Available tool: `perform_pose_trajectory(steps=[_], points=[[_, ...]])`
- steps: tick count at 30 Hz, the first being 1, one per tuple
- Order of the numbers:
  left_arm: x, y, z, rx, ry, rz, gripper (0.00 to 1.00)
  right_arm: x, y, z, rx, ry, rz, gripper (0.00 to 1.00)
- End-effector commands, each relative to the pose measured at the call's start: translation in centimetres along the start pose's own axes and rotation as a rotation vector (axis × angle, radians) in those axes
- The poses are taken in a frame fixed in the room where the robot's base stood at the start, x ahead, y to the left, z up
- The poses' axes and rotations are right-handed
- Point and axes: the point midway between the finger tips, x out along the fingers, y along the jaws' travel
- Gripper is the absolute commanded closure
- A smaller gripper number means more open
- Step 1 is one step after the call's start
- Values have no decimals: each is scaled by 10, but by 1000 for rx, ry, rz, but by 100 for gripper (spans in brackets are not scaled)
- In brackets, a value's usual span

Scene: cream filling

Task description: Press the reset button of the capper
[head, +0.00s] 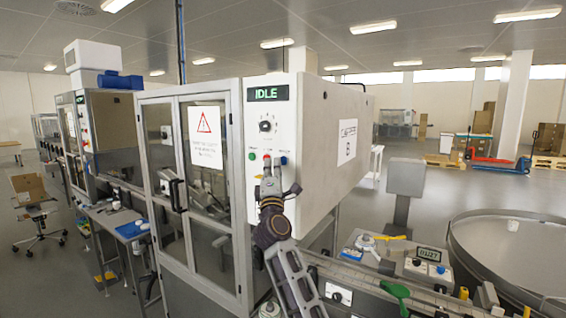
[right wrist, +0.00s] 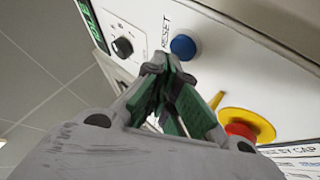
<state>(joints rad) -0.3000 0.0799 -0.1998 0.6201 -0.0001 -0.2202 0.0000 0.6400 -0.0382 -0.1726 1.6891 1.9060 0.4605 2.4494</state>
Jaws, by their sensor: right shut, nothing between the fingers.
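The capper (head: 330,130) is a pale cabinet with a white control panel and a green display reading IDLE (head: 268,93). In the right wrist view its round blue button (right wrist: 183,47) sits beside the printed word RESET (right wrist: 166,32). My right gripper (head: 268,168) is in front of the panel, below the black knob (head: 266,126). Its fingers are shut and empty. In the right wrist view the fingertips (right wrist: 160,64) appear just left of and below the blue button; I cannot tell whether they touch the panel. The blue button is not clear in the head view. My left gripper is not in view.
A red stop button on a yellow base (right wrist: 240,128) is close to the gripper in the wrist view. A green button (head: 252,156) is left of the gripper. A glass door with a warning sign (head: 205,137) is further left. A large round table (head: 510,245) stands right.

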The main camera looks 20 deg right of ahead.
Motion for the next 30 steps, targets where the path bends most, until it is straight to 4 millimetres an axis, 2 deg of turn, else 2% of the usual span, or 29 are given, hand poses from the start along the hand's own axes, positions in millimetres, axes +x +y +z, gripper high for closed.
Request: perform_pose_trajectory(steps=[24, 30], points=[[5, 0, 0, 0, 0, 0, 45, -35, 24, -25, 1, 0, -1, 100], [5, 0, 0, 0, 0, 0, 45, -38, 27, -27, 0, 0, 0, 100]])
